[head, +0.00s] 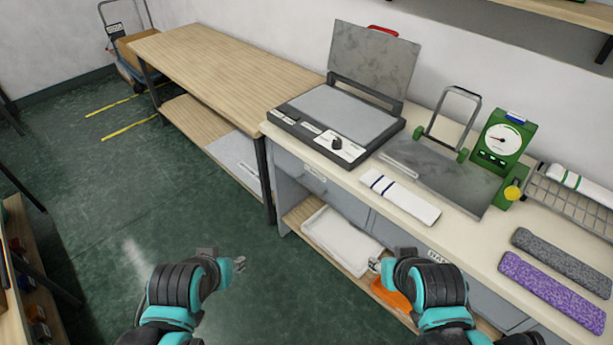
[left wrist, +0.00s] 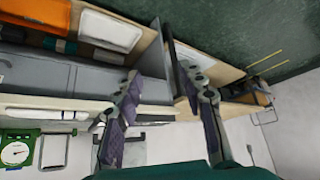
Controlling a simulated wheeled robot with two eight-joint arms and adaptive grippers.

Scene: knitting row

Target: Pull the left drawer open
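The left drawer (head: 340,195) is a grey front under the left end of the cream worktop, with a pale label or handle near its top. It looks closed, flush with the bench. My left gripper (head: 240,265) is over the floor, left of and apart from the drawer. In the left wrist view its two fingers (left wrist: 162,125) are spread wide with nothing between them. My right gripper (head: 375,265) is in front of the bench, below the worktop edge. Its fingers are too small to judge.
The worktop bears a press (head: 340,115) with a raised lid, a folded white cloth (head: 400,198), a green dial scale (head: 503,140) and knitted strips. A white tray (head: 335,240) and an orange item (head: 392,295) sit on the lower shelf. Floor (head: 90,220) at left is clear.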

